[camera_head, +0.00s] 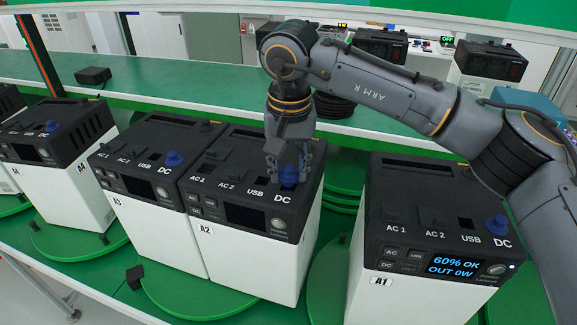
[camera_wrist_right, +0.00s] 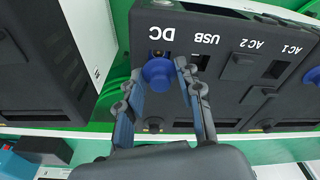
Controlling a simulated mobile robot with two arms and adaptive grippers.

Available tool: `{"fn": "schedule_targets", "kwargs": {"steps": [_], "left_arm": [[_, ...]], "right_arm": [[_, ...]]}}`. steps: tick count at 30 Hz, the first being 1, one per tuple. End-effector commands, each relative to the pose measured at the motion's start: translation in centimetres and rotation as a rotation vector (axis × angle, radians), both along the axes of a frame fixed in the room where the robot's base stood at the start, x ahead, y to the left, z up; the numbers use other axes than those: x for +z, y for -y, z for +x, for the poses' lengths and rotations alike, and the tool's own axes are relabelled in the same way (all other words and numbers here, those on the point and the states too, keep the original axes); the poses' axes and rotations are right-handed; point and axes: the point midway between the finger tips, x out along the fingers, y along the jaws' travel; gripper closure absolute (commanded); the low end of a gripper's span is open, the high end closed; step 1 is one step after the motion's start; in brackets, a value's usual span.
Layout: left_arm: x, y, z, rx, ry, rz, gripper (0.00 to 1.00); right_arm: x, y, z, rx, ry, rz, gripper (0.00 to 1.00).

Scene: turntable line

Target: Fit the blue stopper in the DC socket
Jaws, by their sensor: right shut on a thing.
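The blue stopper (camera_head: 289,177) is at the DC corner of the black top of unit A2 (camera_head: 236,178). My right gripper (camera_head: 288,165) reaches down from above and is shut on this stopper. In the right wrist view the stopper (camera_wrist_right: 157,74) sits between the two fingers, right by the DC label. It covers most of the DC socket (camera_wrist_right: 157,53), so I cannot tell whether it is fully seated. Blue stoppers also stand at the DC corners of unit A1 (camera_head: 497,225) and unit A3 (camera_head: 173,159). My left gripper is not in view.
A1's screen (camera_head: 454,266) reads "60% OK, OUT 0W"; A2's screen is dark. Unit A3 (camera_head: 143,217) stands close beside A2. Another unit (camera_head: 62,185) with a blue stopper stands further left. The units stand on green turntables (camera_head: 80,237). A green bench (camera_head: 180,85) runs behind.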

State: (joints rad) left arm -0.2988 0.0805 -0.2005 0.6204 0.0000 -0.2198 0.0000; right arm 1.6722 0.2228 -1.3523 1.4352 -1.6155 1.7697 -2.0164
Motion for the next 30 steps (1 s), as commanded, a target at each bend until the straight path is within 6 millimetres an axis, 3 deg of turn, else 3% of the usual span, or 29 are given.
{"fn": "schedule_targets", "kwargs": {"steps": [28,29,30], "left_arm": [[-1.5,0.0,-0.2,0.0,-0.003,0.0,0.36],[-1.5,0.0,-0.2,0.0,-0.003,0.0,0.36],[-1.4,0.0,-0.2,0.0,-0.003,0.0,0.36]], "right_arm": [[-1.9,0.0,0.0,0.0,0.0,0.0,0.82],[-1.9,0.0,0.0,0.0,0.0,0.0,0.62],[-1.8,0.0,0.0,0.0,0.0,0.0,0.54]]}}
